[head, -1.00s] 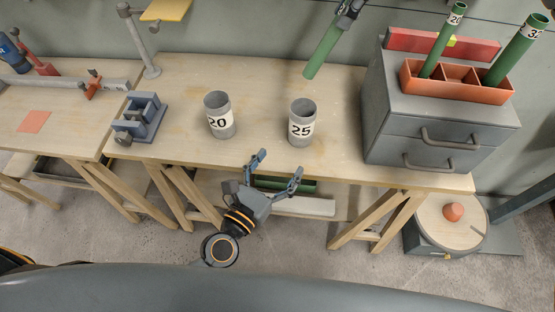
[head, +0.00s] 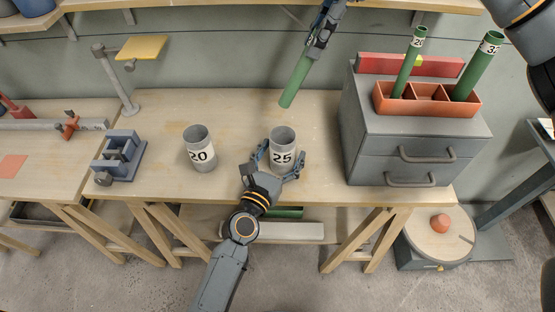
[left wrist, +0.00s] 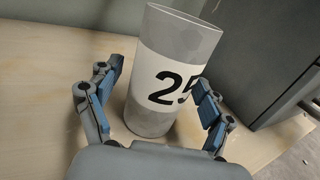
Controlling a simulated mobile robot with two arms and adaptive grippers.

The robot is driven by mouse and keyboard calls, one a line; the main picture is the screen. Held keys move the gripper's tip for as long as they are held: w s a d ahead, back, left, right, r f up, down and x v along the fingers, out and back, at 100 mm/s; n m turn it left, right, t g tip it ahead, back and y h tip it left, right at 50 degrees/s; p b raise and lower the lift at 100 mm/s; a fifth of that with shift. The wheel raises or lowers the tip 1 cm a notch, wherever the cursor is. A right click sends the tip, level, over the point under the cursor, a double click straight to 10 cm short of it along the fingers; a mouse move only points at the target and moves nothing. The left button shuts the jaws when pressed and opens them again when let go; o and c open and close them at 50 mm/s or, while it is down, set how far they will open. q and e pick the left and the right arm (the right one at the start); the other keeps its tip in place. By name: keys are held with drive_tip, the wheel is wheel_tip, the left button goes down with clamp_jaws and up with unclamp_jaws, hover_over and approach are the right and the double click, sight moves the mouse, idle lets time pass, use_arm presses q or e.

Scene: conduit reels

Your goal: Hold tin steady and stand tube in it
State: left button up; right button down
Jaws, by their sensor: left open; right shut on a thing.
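A grey tin labelled 25 (head: 283,137) stands upright and open-topped on the wooden workbench; it also shows large in the left wrist view (left wrist: 185,40). My left gripper (head: 281,163) is open at this tin, with one finger on each side. In the left wrist view its fingers (left wrist: 158,100) flank the tin, with a gap visible on the left. My right gripper (head: 315,46) is shut on a green tube (head: 296,82). The tube hangs tilted, its lower end apart from the tin and behind its rim in the picture. Any label on it is hidden.
A second tin labelled 20 (head: 199,152) stands to the left. A grey drawer cabinet (head: 400,150) on the right carries an orange divided tray (head: 425,104) with two green tubes. A blue-grey vise (head: 119,157) sits further left. The bench between vise and tin 20 is clear.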

use_arm(q)
drive_tip(key=c, duration=1.3)
drive_tip(key=shift+o, duration=0.2)
use_arm(e)
wheel_tip(320, 180, down, 13)
drive_tip(key=c, duration=1.1)
unclamp_jaws()
drive_tip(key=shift+r, duration=0.1)
drive_tip(key=v, duration=1.2)
